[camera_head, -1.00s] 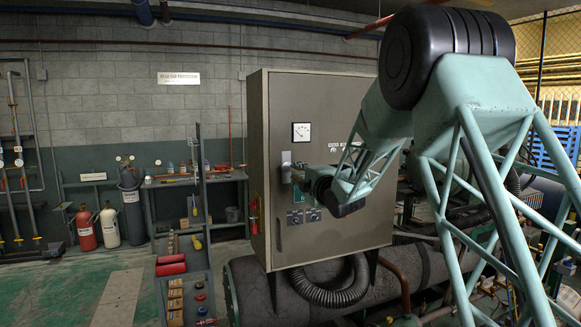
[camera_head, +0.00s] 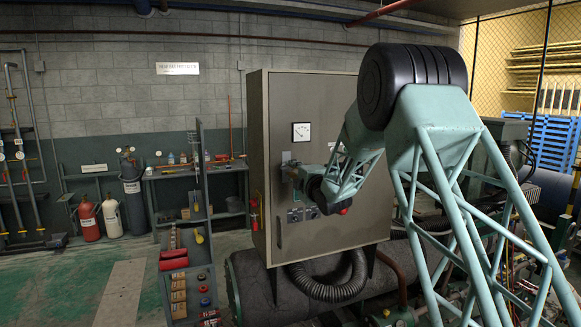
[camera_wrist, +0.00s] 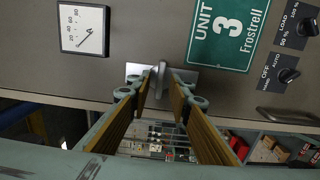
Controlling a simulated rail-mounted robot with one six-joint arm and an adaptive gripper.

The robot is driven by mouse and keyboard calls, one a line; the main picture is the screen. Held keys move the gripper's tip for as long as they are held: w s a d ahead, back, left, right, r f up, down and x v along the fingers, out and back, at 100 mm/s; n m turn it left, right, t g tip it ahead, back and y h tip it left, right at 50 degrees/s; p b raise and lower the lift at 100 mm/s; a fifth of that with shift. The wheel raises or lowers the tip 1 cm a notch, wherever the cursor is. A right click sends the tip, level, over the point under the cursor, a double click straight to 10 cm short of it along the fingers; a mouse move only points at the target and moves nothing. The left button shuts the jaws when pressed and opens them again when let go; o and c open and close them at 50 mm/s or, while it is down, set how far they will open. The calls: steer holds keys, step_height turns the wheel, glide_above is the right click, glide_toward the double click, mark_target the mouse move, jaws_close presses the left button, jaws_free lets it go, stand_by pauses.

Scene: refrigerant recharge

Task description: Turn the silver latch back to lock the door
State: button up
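The silver latch (camera_wrist: 161,72) sits on a pale plate on the grey cabinet door (camera_wrist: 150,30), near the door's edge. In the head view the latch plate (camera_head: 286,157) shows below the gauge, partly behind my gripper (camera_head: 292,174). The cabinet door (camera_head: 325,215) looks closed, flush with its frame. In the wrist view my gripper (camera_wrist: 161,92) has its two tan-padded fingers apart, one on each side of the latch handle. The handle lies between the fingertips; whether the pads touch it I cannot tell.
A gauge (camera_head: 301,132) is above the latch, and dark knobs (camera_head: 303,214) are below it. A green Unit 3 sign (camera_wrist: 226,34) is beside the latch in the wrist view. A workbench (camera_head: 160,180) stands to the left.

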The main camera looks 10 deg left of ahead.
steer(key=shift+w+a+r, duration=0.1)
steer(key=shift+w, duration=0.2)
steer(key=shift+c, duration=1)
jaws_close()
